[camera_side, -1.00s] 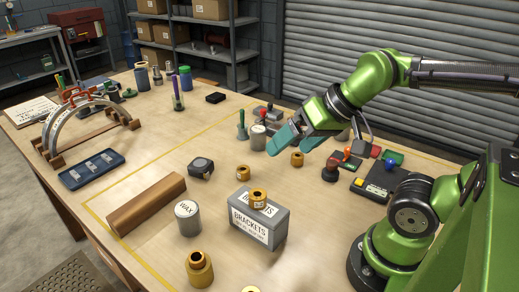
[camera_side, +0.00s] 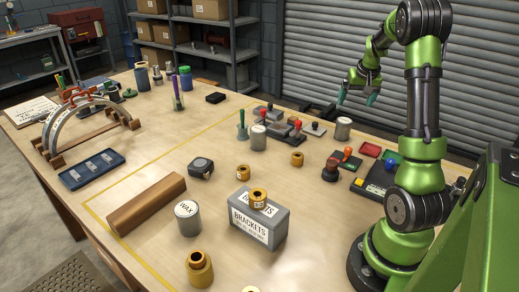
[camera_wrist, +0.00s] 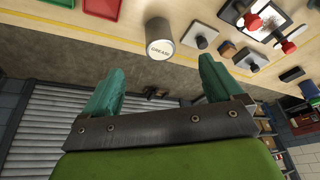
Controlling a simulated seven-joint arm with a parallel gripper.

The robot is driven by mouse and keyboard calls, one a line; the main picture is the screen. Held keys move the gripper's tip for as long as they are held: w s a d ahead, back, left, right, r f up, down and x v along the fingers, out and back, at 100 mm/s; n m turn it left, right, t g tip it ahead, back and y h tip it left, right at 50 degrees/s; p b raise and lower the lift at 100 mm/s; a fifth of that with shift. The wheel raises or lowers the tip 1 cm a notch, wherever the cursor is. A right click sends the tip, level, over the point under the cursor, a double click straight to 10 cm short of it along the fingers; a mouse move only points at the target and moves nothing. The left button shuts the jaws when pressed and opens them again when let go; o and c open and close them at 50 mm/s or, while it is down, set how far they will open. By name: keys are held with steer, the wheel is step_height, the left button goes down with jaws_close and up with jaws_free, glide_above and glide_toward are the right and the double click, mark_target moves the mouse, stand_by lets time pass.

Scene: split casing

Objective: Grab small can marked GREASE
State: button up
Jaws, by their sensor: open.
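In the wrist view my gripper (camera_wrist: 158,70) is open and empty.
A larger can marked WAX (camera_side: 188,219) and a BRACKETS box (camera_side: 258,226) stand at the front. Another grey can (camera_side: 258,138) stands mid-table.

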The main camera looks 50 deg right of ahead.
mark_target(345, 121)
steer(key=shift+n, duration=0.6)
steer(key=x, duration=0.7)
steer(key=w+d+x, duration=0.1)
steer(key=x, duration=0.3)
steer(key=shift+r, duration=0.35)
steer(key=shift+d+x, duration=0.2)
steer(key=shift+x, duration=1.1)
steer(key=shift+d+x, duration=0.2)
steer(key=shift+x, duration=1.1)
steer(key=shift+s+r, duration=0.1)
steer(key=shift+r, duration=0.1)
steer(key=c, duration=1.3)
